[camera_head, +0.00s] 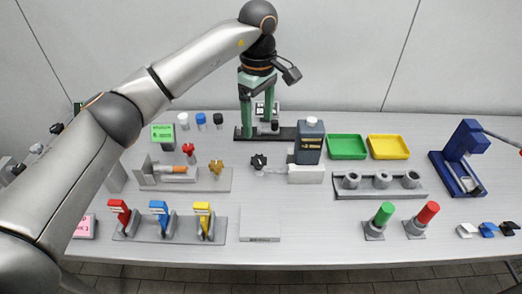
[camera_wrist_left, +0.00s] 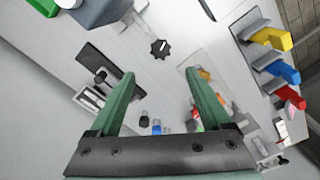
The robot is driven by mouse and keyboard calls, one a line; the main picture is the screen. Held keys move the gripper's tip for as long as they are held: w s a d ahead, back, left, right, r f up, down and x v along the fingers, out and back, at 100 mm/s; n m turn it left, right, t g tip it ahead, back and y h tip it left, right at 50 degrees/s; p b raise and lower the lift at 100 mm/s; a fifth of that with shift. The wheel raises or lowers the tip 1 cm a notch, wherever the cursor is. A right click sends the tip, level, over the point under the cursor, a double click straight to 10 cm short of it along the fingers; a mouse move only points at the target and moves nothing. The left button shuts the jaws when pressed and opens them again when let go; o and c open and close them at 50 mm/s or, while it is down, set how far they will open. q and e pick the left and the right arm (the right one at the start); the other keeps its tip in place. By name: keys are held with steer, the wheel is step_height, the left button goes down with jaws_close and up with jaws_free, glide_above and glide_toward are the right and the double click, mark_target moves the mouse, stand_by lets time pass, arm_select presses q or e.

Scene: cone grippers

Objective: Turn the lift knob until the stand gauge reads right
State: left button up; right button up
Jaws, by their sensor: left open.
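My left gripper (camera_head: 257,128) is open and empty, fingers pointing down at the back of the table above a black stand base (camera_head: 287,133). A small gauge box with a pale face (camera_head: 266,109) stands behind the fingers; its reading is too small to make out. A short dark knob (camera_head: 275,125) sits by the base, beside the right finger. In the left wrist view, the open fingers (camera_wrist_left: 159,73) have nothing between them; the base (camera_wrist_left: 93,58), dark knob (camera_wrist_left: 100,75) and gauge box (camera_wrist_left: 91,98) lie left of them. I cannot tell for certain which knob is the lift knob.
Green (camera_head: 347,147) and yellow (camera_head: 389,147) trays lie right. White, blue and black capped pieces (camera_head: 201,120) stand left. Coloured levers (camera_head: 159,215) line the front left.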

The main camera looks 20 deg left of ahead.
mark_target(259, 159)
arm_select(q)
step_height(259, 159, down, 12)
steer(key=shift+s+d+r+p, duration=0.1)
steer(key=shift+r+p, duration=0.05)
steer(key=shift+p, duration=0.25)
jaws_close()
stand_by(0.6)
